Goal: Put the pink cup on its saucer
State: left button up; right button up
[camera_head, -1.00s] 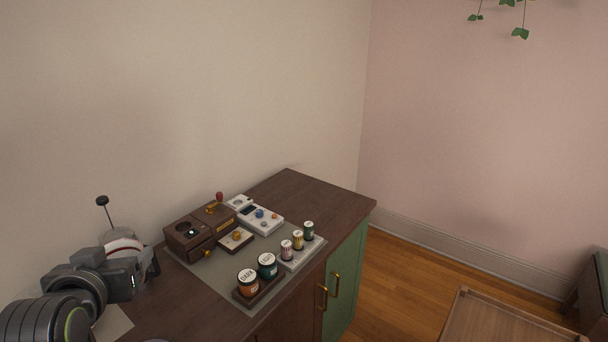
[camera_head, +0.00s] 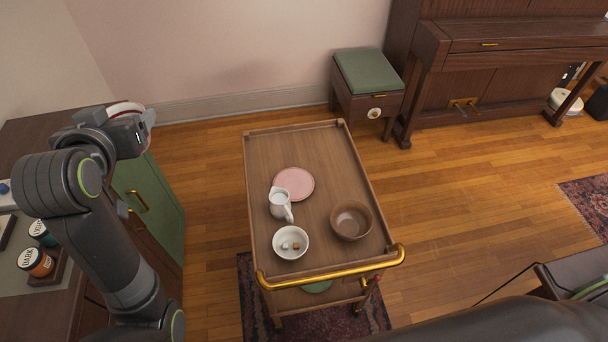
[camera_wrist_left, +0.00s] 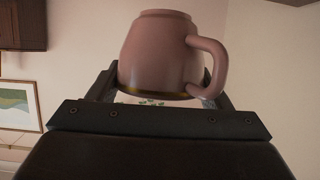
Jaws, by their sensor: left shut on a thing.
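The pink cup (camera_wrist_left: 165,55) is between the fingers of my left gripper (camera_wrist_left: 160,85) in the left wrist view, with its handle to the right. Its narrow end points up in that picture and a gold band runs low on it. In the head view my left gripper (camera_head: 140,132) is above the cabinet's right end; the cup cannot be clearly made out there. The pink saucer (camera_head: 294,184) lies flat and empty on the wooden trolley (camera_head: 315,150), well to the right of my left gripper. My right gripper is out of view.
On the trolley, a white jug (camera_head: 280,205) stands touching or very near the saucer's lower left edge. A bowl of cubes (camera_head: 291,243) and a brown bowl (camera_head: 351,221) stand nearer. A gold handle (camera_head: 330,277) crosses the near end. The trolley's far end is clear.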

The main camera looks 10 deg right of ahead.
aim_at(295, 185)
jog(key=l+z, duration=0.25)
jog(key=l, duration=0.15)
jog(key=i+l+z, duration=0.15)
jog(key=l+z, duration=0.15)
jog(key=i+l+z, duration=0.1)
jog(key=l+z, duration=0.15)
jog(key=l, duration=0.2)
jog(key=i+l, duration=0.15)
jog(key=l, duration=0.2)
